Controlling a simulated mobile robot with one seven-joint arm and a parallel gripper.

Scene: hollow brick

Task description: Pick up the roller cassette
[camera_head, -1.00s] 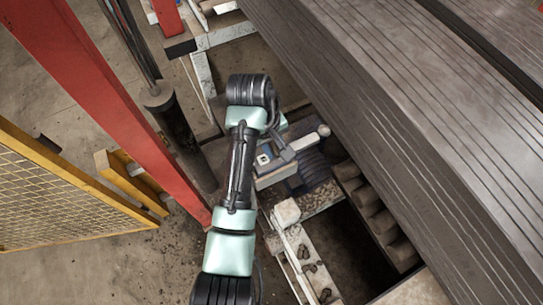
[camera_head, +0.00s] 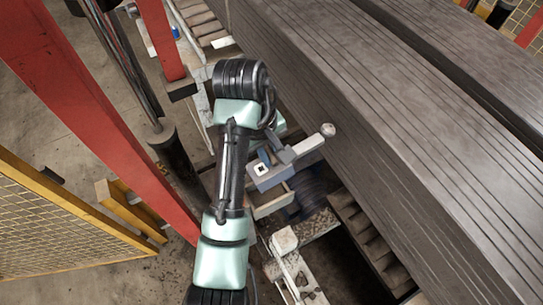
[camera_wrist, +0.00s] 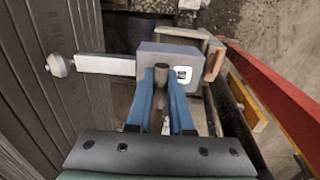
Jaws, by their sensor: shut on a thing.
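The roller cassette is a grey block (camera_head: 267,174) with a square pale opening and a bar ending in a round knob (camera_head: 328,130). In the wrist view the block (camera_wrist: 188,52) is at upper centre, its bar and knob reaching left. My gripper (camera_wrist: 161,90) has blue fingers closed on the cassette, around a narrow upright part that the fingers partly hide. In the head view the fingertips are largely hidden behind the wrist and cassette. The cassette appears held above the frame, beside the dark ribbed slab.
A large dark ribbed slab (camera_head: 390,110) fills the right side. A red post (camera_head: 105,120) and yellow mesh fence (camera_head: 60,215) stand left. Below are a white beam (camera_head: 300,275), a pale block (camera_head: 284,240) and a dark pit with rollers (camera_head: 370,240).

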